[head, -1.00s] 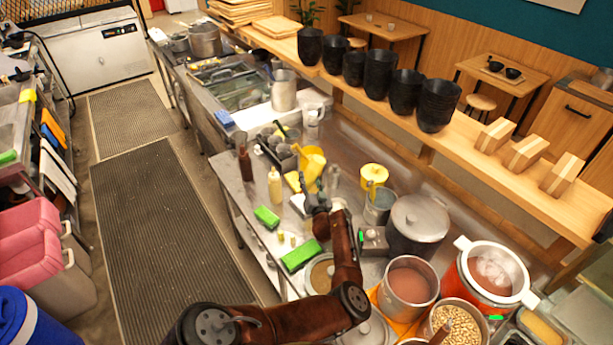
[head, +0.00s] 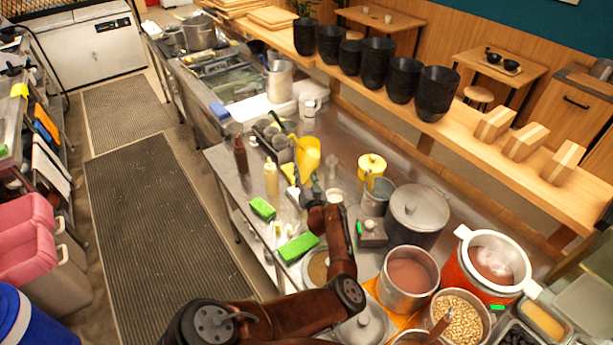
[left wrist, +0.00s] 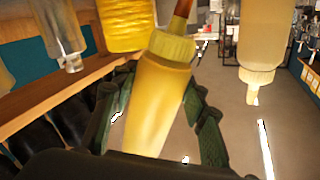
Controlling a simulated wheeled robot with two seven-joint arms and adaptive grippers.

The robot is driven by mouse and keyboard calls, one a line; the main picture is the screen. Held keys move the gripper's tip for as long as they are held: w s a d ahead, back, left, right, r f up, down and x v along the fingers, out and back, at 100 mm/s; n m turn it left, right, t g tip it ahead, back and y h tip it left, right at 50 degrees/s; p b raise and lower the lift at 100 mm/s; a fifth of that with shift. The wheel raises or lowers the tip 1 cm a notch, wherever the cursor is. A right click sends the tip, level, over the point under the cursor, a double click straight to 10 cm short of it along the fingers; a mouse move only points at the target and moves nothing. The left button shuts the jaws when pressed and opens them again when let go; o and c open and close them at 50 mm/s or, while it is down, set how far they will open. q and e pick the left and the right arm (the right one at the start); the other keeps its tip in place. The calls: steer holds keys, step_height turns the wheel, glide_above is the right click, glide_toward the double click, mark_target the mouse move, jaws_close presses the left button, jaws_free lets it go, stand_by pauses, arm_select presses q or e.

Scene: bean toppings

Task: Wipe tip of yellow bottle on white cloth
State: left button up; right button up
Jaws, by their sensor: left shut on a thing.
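A yellow bottle (left wrist: 160,100) is between the green-grey fingers of my left gripper (left wrist: 155,115) in the left wrist view. Its brownish tip points opposite to that of the standing pale bottle beside it, so it is held upside down. In the head view my left gripper (head: 310,188) is over the steel counter, beside yellow shapes (head: 308,158). I cannot clearly separate the held bottle there. A small white patch that looks like the cloth (head: 293,197) lies just left of the gripper. Whether the tip touches it is hidden. My right gripper is not in view.
A pale yellow bottle (head: 271,178) and a brown bottle (head: 240,155) stand at the counter's left edge. Green blocks (head: 263,208) (head: 298,247) lie nearer. A metal jug (head: 377,196), a lidded pot (head: 416,212) and several filled containers crowd the right.

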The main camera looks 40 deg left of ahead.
arm_select(q)
steer(key=shift+f, duration=0.1)
stand_by(0.7)
steer(key=shift+f+b, duration=0.35)
steer(key=shift+f, duration=0.05)
stand_by(0.4)
steer(key=shift+f, duration=0.1)
stand_by(0.6)
steer(key=shift+d, duration=0.15)
steer(key=shift+s+d+p, duration=0.1)
steer(key=shift+d+p, duration=0.05)
steer(key=shift+p, duration=0.15)
steer(key=shift+s+d+f+p, duration=0.1)
steer(key=shift+s+d+p, duration=0.2)
steer(key=shift+d, duration=0.45)
steer(key=shift+s+d+r+p, duration=0.15)
steer(key=shift+d+p, duration=0.3)
steer(key=shift+d, duration=0.3)
steer(key=shift+s+d+f+p, duration=0.15)
steer(key=shift+s+d+p, duration=0.15)
steer(key=shift+d, duration=0.45)
